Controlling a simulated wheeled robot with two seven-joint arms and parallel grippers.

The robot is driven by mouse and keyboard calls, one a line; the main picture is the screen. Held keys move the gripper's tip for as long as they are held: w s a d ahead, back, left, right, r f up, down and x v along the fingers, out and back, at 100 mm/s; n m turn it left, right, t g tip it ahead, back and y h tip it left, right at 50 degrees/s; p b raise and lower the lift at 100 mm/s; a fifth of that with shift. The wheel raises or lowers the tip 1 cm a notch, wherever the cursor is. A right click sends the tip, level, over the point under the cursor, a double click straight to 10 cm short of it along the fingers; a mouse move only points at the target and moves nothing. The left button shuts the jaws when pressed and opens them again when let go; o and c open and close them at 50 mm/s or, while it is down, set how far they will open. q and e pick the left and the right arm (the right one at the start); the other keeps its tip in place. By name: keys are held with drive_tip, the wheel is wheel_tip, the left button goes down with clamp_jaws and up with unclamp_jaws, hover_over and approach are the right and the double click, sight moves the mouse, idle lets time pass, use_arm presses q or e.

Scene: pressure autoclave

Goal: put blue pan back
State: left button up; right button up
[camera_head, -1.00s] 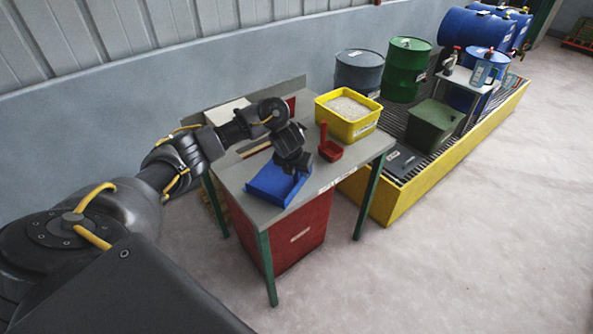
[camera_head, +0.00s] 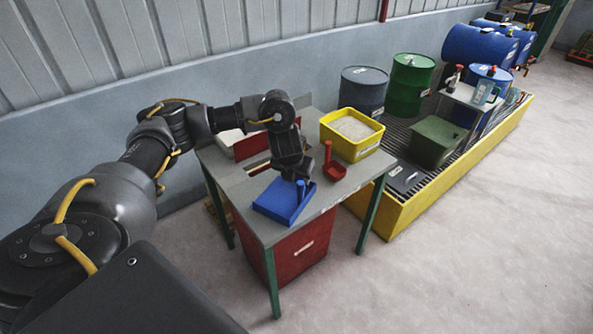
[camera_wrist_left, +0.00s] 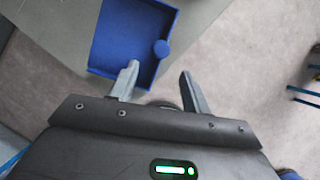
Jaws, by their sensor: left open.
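The blue pan (camera_head: 280,202) lies on the grey table (camera_head: 243,190) near its front edge, with a short upright blue handle (camera_head: 300,186) at its right side. In the left wrist view the pan (camera_wrist_left: 122,38) shows as a shallow blue tray, and the round handle top (camera_wrist_left: 161,48) is beyond the fingertips. My left gripper (camera_head: 298,178) points down just above the handle. In the wrist view its two fingers (camera_wrist_left: 158,70) are apart with nothing between them. My right gripper is not in view.
A red scoop (camera_head: 330,172) and a yellow tub of pale granules (camera_head: 352,132) stand on the table to the right. A red cabinet (camera_head: 296,250) is under the table. A yellow-edged grating platform (camera_head: 420,205) with drums stands to the right. The floor in front is clear.

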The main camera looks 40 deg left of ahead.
use_arm(q)
drive_tip(key=shift+s+r, duration=0.15)
drive_tip(key=shift+r, duration=0.15)
